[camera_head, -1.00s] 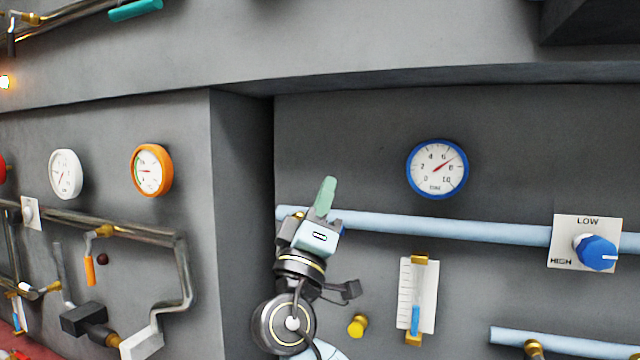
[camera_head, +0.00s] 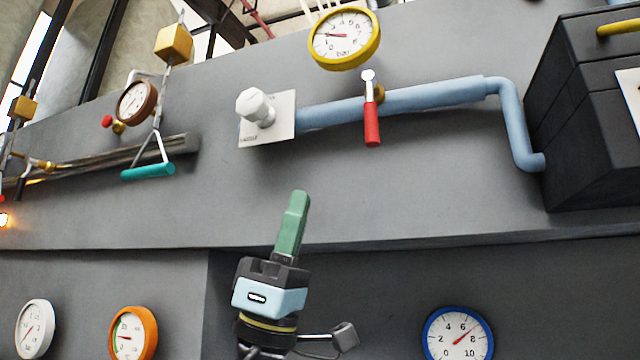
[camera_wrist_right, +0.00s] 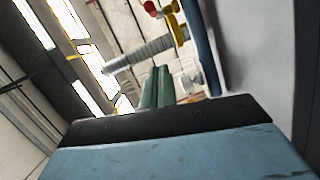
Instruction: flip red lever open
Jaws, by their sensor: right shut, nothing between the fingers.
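The red lever (camera_head: 372,122) hangs down from a brass fitting on a light blue pipe (camera_head: 430,97), high on the grey wall in the head view. My right gripper (camera_head: 298,196) is below and left of it, pointing up, with its green fingers together and nothing between them. It is apart from the lever. In the right wrist view the green fingers (camera_wrist_right: 156,85) show side by side, and a red handle end (camera_wrist_right: 152,8) by a yellow-brass fitting shows at the top; I cannot tell if it is the same lever. My left gripper is out of view.
A white knob (camera_head: 256,107) on a plate sits at the pipe's left end. A yellow-rimmed gauge (camera_head: 344,38) is above the lever. A dark box (camera_head: 580,110) juts out at right. A teal handle (camera_head: 148,172) hangs at left. The wall between gripper and pipe is bare.

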